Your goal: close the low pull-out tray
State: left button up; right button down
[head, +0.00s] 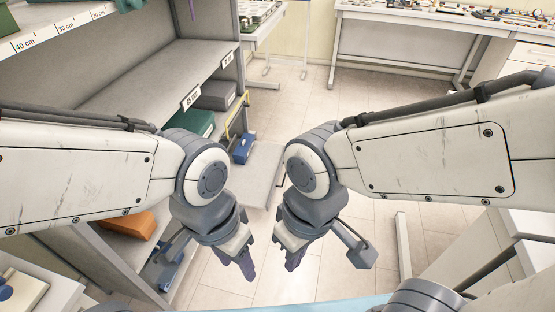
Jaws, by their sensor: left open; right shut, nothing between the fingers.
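The low pull-out tray (258,178) is a flat light-grey panel. It sticks out to the right from the low part of the shelf unit, just above the floor, and shows between my two wrists. My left wrist hides part of it. My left gripper (248,268) points down in front of the tray, with its dark fingers apart and empty. My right gripper (292,260) points down to the right of it, with its fingers together and nothing between them. Neither gripper visibly touches the tray.
The grey shelf unit (130,88) on the left holds a green box (199,124), a grey box (215,96) and an orange box (128,224). A blue object (242,148) is by the tray's far end. Workbenches (420,15) stand at the back. Tiled floor (340,110) lies open beyond my arms.

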aim_at(254, 184)
jog(key=z, duration=0.8)
jog(key=i, duration=2.05)
jog(key=u, duration=1.15)
jog(key=i, duration=0.8)
jog(key=u, duration=0.85)
